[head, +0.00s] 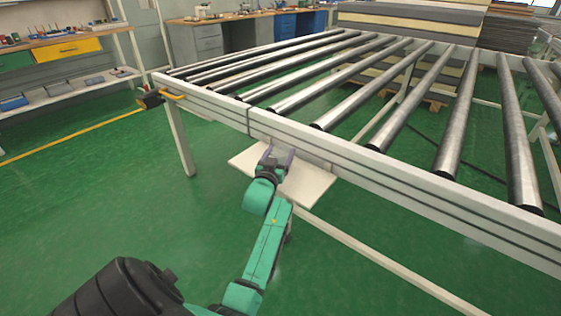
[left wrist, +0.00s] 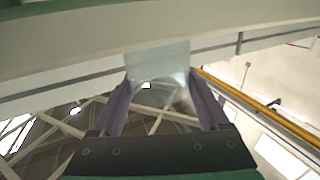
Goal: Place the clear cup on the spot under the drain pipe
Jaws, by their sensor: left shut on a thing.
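My left gripper (head: 278,153) reaches in from below, at the near side rail of the roller conveyor. It is shut on the clear cup (left wrist: 158,62), which shows between the two purple fingers in the left wrist view. The cup is see-through, and in the head view I cannot make it out clearly against the pale rail. A white plate (head: 312,186) lies under the rail, partly behind my gripper and arm. I cannot make out a drain pipe or a marked spot. My right gripper is not in view.
The conveyor's white side rail (head: 400,173) runs close above and beside my left gripper, with several metal rollers beyond it. A conveyor leg (head: 180,140) stands to the left. A lower beam (head: 370,255) crosses at the right. The green floor at left is clear.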

